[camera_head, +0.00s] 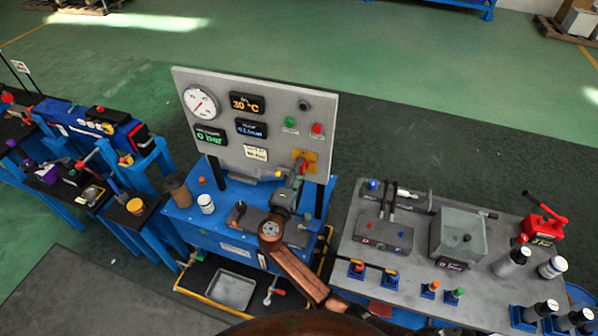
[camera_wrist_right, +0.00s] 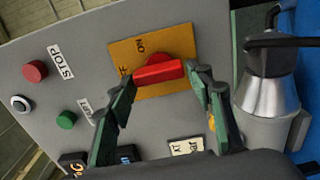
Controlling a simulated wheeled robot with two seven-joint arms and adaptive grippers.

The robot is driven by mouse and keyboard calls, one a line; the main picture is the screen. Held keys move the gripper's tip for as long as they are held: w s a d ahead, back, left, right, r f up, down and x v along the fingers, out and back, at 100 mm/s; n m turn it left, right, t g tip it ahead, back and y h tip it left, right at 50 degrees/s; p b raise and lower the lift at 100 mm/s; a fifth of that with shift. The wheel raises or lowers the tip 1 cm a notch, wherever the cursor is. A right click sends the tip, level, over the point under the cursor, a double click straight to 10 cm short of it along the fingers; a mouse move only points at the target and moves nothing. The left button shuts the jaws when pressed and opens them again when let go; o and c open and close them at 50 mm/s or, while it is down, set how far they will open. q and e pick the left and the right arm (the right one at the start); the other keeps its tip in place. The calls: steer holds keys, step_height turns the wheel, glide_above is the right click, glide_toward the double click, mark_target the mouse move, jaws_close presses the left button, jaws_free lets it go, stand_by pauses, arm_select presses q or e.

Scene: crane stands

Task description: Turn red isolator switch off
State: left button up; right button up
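The red isolator switch (camera_wrist_right: 160,72) sits on a yellow-orange plate (camera_wrist_right: 150,48) on the grey panel. In the right wrist view its handle lies roughly crosswise, and the plate shows "ON" and a partly hidden second label. In the head view the switch's plate (camera_head: 311,155) is at the panel's lower right, partly covered by my gripper. My right gripper (camera_wrist_right: 161,78) is open, its fingers on either side of the handle, close to its ends; I cannot tell whether they touch it. The right gripper also shows in the head view (camera_head: 299,174). My left gripper is not in view.
The panel (camera_head: 270,100) carries a round gauge (camera_head: 201,103), displays, a green button (camera_head: 290,122) and a red stop button (camera_head: 318,129). A blue bench (camera_head: 215,228) stands below it. A grey table (camera_head: 365,270) with boxes and bottles is to the right.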

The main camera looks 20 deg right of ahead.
steer(key=shift+o, duration=1.4)
steer(key=v, duration=0.7)
steer(key=shift+s+a, duration=0.15)
steer(key=shift+s, duration=0.1)
